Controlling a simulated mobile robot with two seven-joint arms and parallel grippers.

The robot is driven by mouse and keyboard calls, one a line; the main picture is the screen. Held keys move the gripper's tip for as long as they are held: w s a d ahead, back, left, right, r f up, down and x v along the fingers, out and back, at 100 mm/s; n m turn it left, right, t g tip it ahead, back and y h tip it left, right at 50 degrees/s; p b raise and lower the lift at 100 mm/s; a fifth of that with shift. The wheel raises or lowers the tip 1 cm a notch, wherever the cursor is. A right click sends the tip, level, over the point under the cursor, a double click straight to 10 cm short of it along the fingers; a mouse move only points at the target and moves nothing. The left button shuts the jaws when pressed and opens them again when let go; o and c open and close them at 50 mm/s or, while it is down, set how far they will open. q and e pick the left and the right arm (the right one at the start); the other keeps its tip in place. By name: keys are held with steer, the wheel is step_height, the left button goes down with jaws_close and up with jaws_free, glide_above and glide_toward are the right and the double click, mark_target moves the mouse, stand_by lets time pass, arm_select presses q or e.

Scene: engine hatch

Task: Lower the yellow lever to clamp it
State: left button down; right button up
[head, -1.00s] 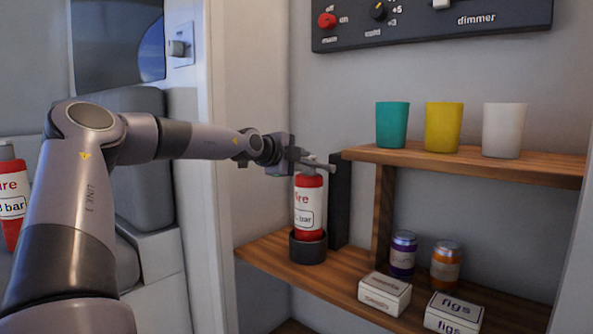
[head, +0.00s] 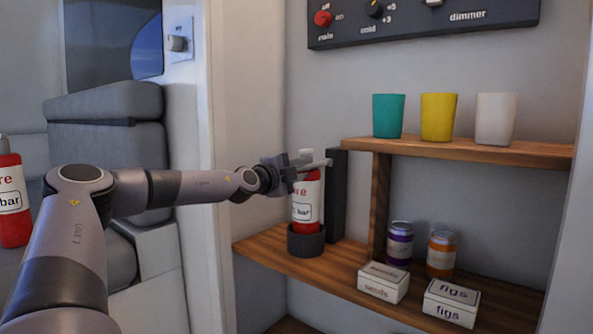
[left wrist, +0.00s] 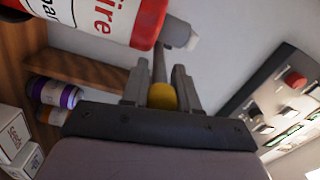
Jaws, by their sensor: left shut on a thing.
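A red and white extinguisher (head: 305,205) stands upright in a dark round cup (head: 305,241) on the lower shelf, beside a tall black bracket (head: 336,195). A thin grey lever arm (head: 320,163) runs from my gripper to the bracket's top, tilted slightly up to the right. My left gripper (head: 294,172) is in front of the bottle's upper part. In the left wrist view my fingers are shut on the yellow lever's round knob (left wrist: 162,96). The extinguisher (left wrist: 105,18) lies just beyond them in that view. The knob is hidden in the head view. My right gripper is not in view.
A wooden upper shelf (head: 540,154) holds teal, yellow and white cups. The lower shelf (head: 265,256) holds two cans and two small boxes (head: 452,302) to the right. A dark control panel (head: 420,22) is on the wall above. Another red extinguisher (head: 12,200) is at far left.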

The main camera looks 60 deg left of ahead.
arm_select(q)
steer(key=shift+f, duration=0.15)
steer(key=c, duration=1.1)
jaws_free()
steer(key=shift+s+d+r, duration=0.2)
steer(key=shift+s+d, duration=0.05)
steer(key=shift+s, duration=0.35)
steer(key=shift+v, duration=1.05)
steer(key=v, duration=0.3)
steer(key=shift+s+d+f, duration=0.1)
steer(key=shift+s+f, duration=0.05)
steer(key=shift+s, duration=0.25)
